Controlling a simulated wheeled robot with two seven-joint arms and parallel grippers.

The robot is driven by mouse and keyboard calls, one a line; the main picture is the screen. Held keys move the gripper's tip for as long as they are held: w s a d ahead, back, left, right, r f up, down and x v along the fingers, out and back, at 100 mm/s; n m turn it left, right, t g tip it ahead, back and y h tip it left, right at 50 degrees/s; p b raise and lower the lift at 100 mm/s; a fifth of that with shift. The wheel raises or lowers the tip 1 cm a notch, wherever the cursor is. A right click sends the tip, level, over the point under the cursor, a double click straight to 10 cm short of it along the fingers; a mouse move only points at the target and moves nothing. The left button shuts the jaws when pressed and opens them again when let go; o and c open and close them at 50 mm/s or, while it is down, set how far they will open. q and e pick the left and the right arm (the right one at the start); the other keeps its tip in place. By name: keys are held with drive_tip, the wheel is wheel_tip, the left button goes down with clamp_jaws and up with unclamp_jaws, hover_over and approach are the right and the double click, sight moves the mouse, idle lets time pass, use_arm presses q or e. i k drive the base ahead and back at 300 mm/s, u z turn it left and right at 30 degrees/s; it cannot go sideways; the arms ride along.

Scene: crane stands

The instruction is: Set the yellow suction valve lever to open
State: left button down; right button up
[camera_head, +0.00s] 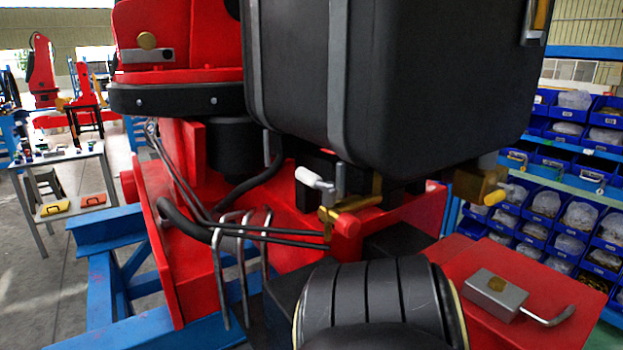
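A yellow-tipped lever (495,197) sits on a brass valve (467,186) below the right end of the large black tank (400,80). The lever points to the right and slightly down, away from the valve body. A white-handled lever (314,178) and a red-handled lever (347,226) sit on other brass fittings under the middle of the tank. Neither of my grippers is in view, and nothing is touching the yellow lever.
A ribbed black cylinder (372,300) fills the bottom centre. A grey block with a bent rod (495,293) lies on a red plate at lower right. Bent metal pipes (240,230) stand left of centre. Blue shelves with bins (590,140) stand behind on the right.

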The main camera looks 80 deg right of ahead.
sight(501, 195)
drive_tip(key=i, duration=0.25)
drive_tip(key=z, duration=1.55)
drive_tip(key=i, duration=0.35)
drive_tip(key=z, duration=2)
